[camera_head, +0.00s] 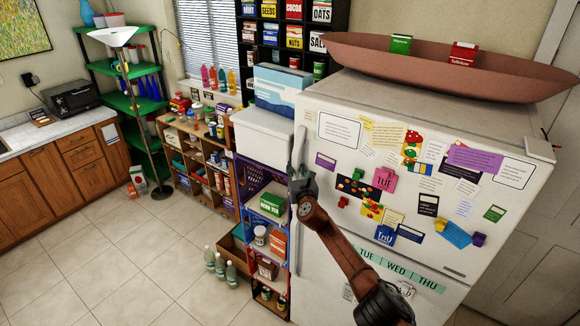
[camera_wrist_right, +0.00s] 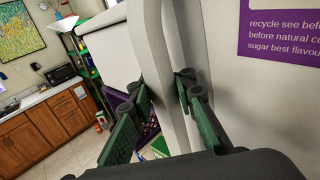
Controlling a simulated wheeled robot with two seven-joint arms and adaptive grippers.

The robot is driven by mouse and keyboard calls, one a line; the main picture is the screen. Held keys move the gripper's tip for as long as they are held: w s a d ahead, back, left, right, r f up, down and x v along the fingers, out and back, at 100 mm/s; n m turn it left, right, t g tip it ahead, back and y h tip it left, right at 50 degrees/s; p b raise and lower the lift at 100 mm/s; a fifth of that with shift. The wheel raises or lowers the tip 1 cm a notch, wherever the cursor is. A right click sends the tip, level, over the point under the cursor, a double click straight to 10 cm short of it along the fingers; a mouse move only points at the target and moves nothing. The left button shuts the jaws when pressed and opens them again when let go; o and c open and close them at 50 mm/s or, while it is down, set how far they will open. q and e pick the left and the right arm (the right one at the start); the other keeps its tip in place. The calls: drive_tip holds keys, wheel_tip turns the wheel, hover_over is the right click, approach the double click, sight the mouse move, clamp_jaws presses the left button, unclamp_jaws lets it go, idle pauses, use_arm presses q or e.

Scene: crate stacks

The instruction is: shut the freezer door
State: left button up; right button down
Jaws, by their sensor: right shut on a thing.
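The white fridge-freezer stands at the right in the head view, its upper freezer door (camera_head: 385,110) covered in notes and magnets. The door looks nearly flush with the body; I cannot tell whether a small gap is left. A vertical white handle (camera_head: 299,147) runs along the door's left edge. My right gripper (camera_head: 298,175) is shut on this handle. In the right wrist view the handle (camera_wrist_right: 165,75) passes between the two green-padded fingers of the right gripper (camera_wrist_right: 165,120). My left gripper is not in view.
A brown boat-shaped tray (camera_head: 430,65) lies on top of the fridge. A shelf unit with crates (camera_head: 262,180) and a white box (camera_head: 262,135) stands close to the left of the fridge. Bottles (camera_head: 220,264) stand on the floor. The tiled floor (camera_head: 130,260) at the left is mostly clear.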

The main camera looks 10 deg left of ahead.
sight(298, 146)
drive_tip(key=shift+w+d+f, duration=0.25)
drive_tip(key=shift+d+f, duration=0.1)
drive_tip(key=shift+d, duration=0.3)
drive_tip(key=c, duration=2.1)
unclamp_jaws()
drive_tip(key=shift+d, duration=0.2)
drive_tip(key=o, duration=0.4)
drive_tip(key=shift+s+d, duration=0.1)
drive_tip(key=shift+d, duration=0.05)
drive_tip(key=shift+s+a+r, duration=0.2)
drive_tip(key=shift+a, duration=0.15)
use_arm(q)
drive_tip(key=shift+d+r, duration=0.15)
use_arm(e)
drive_tip(key=shift+r, duration=0.1)
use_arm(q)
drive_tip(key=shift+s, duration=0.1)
use_arm(e)
drive_tip(key=shift+a+r, duration=0.2)
drive_tip(key=shift+r, duration=0.25)
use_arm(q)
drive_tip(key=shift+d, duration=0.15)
use_arm(e)
drive_tip(key=shift+d+r, duration=0.15)
drive_tip(key=shift+r, duration=4.4)
